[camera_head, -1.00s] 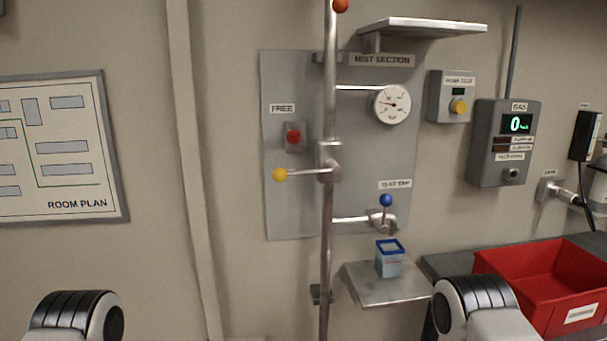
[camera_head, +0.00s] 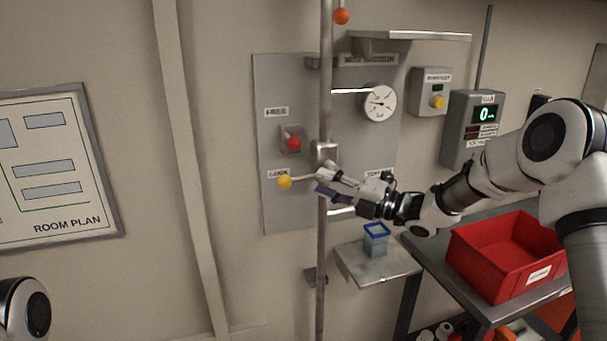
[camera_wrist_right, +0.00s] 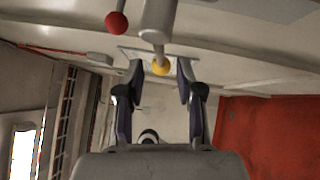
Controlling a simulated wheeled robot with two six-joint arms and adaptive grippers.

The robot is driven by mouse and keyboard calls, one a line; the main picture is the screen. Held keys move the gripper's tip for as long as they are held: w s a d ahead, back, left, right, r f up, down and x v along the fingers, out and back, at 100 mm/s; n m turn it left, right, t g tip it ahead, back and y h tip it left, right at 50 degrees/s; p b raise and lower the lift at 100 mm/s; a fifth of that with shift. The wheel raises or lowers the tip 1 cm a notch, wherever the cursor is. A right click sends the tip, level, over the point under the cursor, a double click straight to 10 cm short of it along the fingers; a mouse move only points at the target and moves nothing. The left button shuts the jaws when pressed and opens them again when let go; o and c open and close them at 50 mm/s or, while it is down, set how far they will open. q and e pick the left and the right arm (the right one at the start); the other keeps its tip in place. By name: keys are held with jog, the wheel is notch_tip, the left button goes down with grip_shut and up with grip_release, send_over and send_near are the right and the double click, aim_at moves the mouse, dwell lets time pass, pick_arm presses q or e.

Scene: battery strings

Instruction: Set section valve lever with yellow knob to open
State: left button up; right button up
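The section valve lever with the yellow knob (camera_head: 285,182) points left, about level, from the grey valve body (camera_head: 325,153) on the vertical pipe. My right gripper (camera_head: 322,184) is just right of the knob, its fingers apart and overlapping the pipe and the lever's root in the head view. In the right wrist view the two fingers are spread wide, and a yellow knob (camera_wrist_right: 161,66) shows between the fingertips, with no visible grip on it. The blue-knob lever is hidden behind my right gripper. My left gripper is out of view.
An orange knob (camera_head: 341,16) is higher on the pipe. A blue-rimmed cup (camera_head: 376,239) stands on a small shelf (camera_head: 352,268). A red bin (camera_head: 505,260) is at the right.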

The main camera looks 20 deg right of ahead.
aim_at(304, 178)
jog(key=x, duration=0.2)
jog(key=p+x, duration=0.1)
jog(key=x, duration=0.2)
jog(key=shift+a+r, duration=0.1)
jog(key=shift+a, duration=0.4)
jog(key=shift+d, duration=0.25)
grip_shut()
jog(key=shift+a, duration=0.1)
